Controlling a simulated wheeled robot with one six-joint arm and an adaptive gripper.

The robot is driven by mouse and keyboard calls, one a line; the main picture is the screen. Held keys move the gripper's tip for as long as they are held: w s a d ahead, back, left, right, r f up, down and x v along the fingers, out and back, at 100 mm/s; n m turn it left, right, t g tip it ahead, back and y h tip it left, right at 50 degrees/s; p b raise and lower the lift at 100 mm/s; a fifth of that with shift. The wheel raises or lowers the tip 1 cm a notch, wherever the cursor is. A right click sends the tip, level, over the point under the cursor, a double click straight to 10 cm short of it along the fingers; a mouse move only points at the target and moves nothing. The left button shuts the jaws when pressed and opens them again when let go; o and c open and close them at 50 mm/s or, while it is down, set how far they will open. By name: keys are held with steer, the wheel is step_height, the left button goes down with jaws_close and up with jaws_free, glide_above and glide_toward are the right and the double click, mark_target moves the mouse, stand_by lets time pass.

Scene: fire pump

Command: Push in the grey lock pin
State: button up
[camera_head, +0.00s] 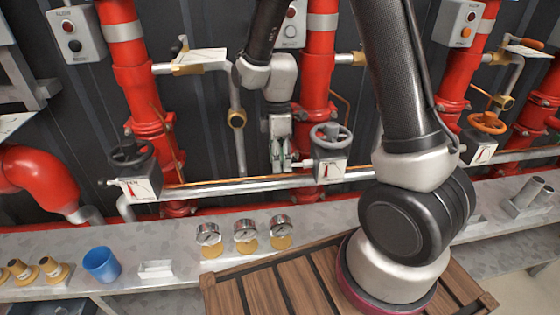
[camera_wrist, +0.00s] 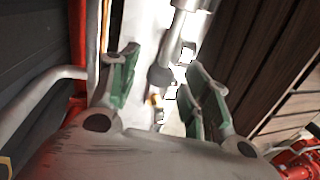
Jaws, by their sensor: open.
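My gripper (camera_head: 281,164) points down in the head view, just left of the valve with the grey handwheel (camera_head: 331,136) and above the horizontal metal pipe. In the wrist view, my gripper (camera_wrist: 162,62) has its two green-padded fingers spread apart. A grey rod with a darker rounded end (camera_wrist: 160,78) shows between them; I cannot tell whether it is the lock pin. Nothing is clearly clamped. The grey handwheel sits on a white box (camera_head: 330,169) with a red-marked dial. The grey lock pin cannot be made out for sure; my gripper may hide it.
A valve with a black handwheel (camera_head: 131,153) stands left, and an orange handwheel (camera_head: 487,123) right. Red vertical pipes rise behind. Three gauges (camera_head: 245,231), a blue cup (camera_head: 101,264) and brass fittings (camera_head: 52,268) stand on the grey ledge. A slatted wooden surface (camera_head: 272,290) lies in front.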

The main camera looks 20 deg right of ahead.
steer(key=shift+s+f, duration=0.1)
steer(key=shift+f, duration=0.3)
jaws_close()
steer(key=shift+s+d, duration=0.15)
steer(key=shift+d, duration=0.7)
steer(key=shift+s+d, duration=0.15)
steer(key=shift+d, duration=0.65)
jaws_free()
step_height(320, 180, up, 10)
